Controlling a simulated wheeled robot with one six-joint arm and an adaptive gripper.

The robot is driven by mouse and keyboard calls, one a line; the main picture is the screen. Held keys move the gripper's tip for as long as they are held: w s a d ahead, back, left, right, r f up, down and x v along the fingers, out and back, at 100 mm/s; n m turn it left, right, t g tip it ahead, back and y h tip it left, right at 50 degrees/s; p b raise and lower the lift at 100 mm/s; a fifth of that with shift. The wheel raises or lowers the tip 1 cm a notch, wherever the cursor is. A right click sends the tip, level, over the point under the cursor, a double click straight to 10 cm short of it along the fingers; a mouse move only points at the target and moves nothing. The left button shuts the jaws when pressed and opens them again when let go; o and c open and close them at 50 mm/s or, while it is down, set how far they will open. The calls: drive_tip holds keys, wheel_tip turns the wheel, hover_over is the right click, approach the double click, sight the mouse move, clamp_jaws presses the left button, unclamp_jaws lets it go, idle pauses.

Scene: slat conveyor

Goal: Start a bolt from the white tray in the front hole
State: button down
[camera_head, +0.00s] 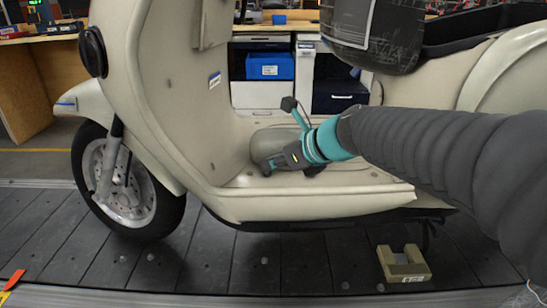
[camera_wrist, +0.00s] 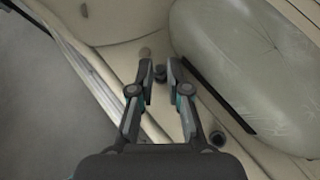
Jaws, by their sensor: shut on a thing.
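My gripper (camera_head: 267,170) is low over the cream footboard (camera_head: 320,200) of the scooter, beside the grey oval pad (camera_wrist: 245,65). In the wrist view, my gripper (camera_wrist: 160,70) has its fingertips close around a small dark piece, which looks like the bolt (camera_wrist: 160,73). The bolt's lower end is hidden, so I cannot tell whether it touches the footboard. A small brownish round spot (camera_wrist: 145,52) lies just beyond the fingertips; I cannot tell if it is the front hole. A dark round spot (camera_wrist: 217,138) lies behind, right of the fingers. I see no white tray.
A beige notched block (camera_head: 403,266) sits on the dark slats (camera_head: 290,260). Blue bins (camera_head: 270,66) stand in a bench behind.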

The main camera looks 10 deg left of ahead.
drive_tip(key=shift+s+a+f+m+t+h, duration=0.15)
drive_tip(key=shift+m+t+h, duration=0.15)
drive_tip(key=shift+m+t, duration=0.25)
drive_tip(key=shift+s+m+t+h, duration=0.15)
drive_tip(key=shift+m+t+h, duration=0.15)
drive_tip(key=shift+m, duration=0.25)
drive_tip(key=shift+a+m+t+h, duration=0.1)
drive_tip(key=shift+m+t+h, duration=0.45)
drive_tip(key=shift+m, duration=0.25)
drive_tip(key=c, duration=1.1)
unclamp_jaws()
drive_tip(key=shift+o, duration=0.2)
